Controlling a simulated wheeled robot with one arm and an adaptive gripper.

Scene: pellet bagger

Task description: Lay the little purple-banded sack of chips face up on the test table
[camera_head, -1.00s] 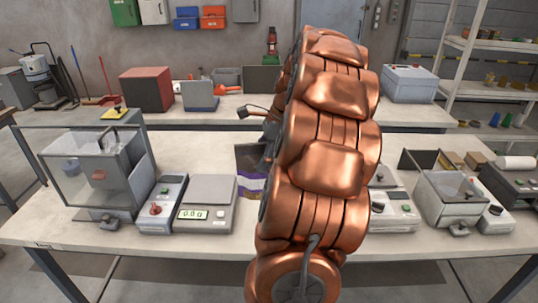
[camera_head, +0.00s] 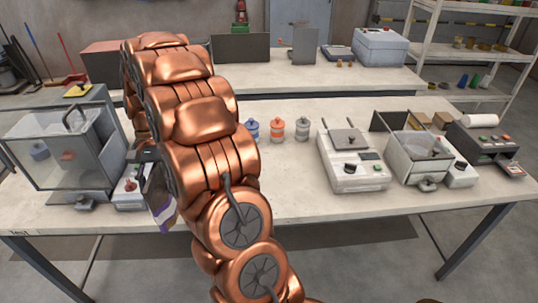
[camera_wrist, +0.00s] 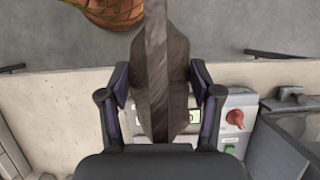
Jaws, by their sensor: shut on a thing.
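The sack of chips (camera_head: 162,202) hangs from my gripper in the head view, its purple and white banding showing at the lower end. It is upright or tilted at the front left of the test table (camera_head: 285,188), partly hidden by my arm. In the wrist view the sack (camera_wrist: 157,45) shows as a grey-brown, creased, narrow shape with its purple band out of sight. My gripper (camera_wrist: 158,88) is shut on it, one finger on each side. The table's edge and the floor show beyond the sack in the wrist view.
A glass-sided cabinet (camera_head: 52,155) stands at the table's left, beside a device with a red knob (camera_head: 130,187). Three small canisters (camera_head: 276,130) stand mid-table. A light grey instrument (camera_head: 352,175) and a clear-lidded box (camera_head: 415,155) are at right. Front-centre table is clear.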

